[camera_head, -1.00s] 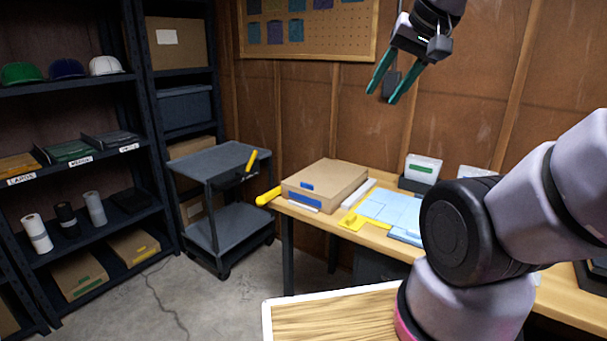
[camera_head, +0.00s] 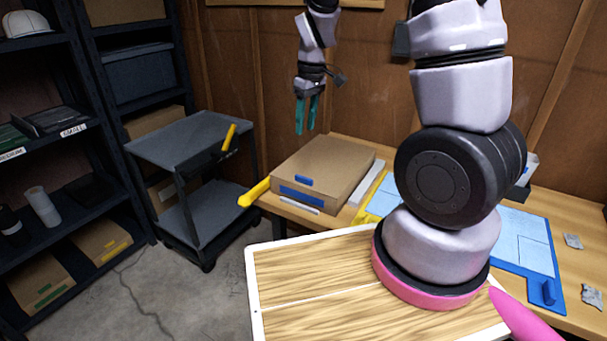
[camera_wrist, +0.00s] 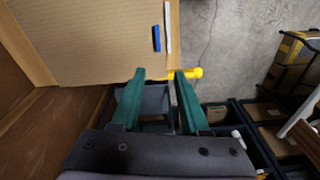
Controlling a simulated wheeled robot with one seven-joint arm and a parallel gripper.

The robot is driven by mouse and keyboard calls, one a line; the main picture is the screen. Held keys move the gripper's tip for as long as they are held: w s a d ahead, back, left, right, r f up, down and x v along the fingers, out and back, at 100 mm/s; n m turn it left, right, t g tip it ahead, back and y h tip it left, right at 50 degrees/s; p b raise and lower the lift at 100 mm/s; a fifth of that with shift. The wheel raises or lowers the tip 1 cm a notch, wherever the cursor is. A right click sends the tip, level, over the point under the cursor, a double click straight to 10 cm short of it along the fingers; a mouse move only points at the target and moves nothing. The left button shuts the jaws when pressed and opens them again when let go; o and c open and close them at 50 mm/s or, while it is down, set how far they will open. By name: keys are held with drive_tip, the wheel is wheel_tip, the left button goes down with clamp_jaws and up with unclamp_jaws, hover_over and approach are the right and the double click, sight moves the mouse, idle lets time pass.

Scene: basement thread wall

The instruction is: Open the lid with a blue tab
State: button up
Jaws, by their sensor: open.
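A flat brown cardboard box (camera_head: 322,168) with a closed lid sits on the wooden workbench. A small blue tab (camera_head: 303,181) is on its lid near the front edge, and a blue label is on the front face below it. In the wrist view the box (camera_wrist: 90,40) fills the upper left, with the blue tab (camera_wrist: 156,38) near its right edge. My gripper (camera_head: 306,132) is above and behind the box, fingers pointing down, apart from it. Its green fingers also show in the wrist view (camera_wrist: 160,75); they are open with nothing between them.
A yellow handle (camera_head: 255,193) sticks out at the bench's left corner. A grey cart (camera_head: 190,140) stands left of the bench. A blue board (camera_head: 525,240) lies on the bench to the right. Dark shelves (camera_head: 100,130) line the left wall. Floor between cart and bench is clear.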

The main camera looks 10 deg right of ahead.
drive_tip(key=n+h, duration=0.1)
drive_tip(key=n, duration=0.1)
approach(304, 178)
drive_tip(key=shift+g, duration=0.4)
drive_tip(key=f, duration=0.5)
drive_tip(key=w+f, duration=0.1)
drive_tip(key=f, duration=0.2)
drive_tip(key=shift+f, duration=0.3)
clamp_jaws()
idle(0.5)
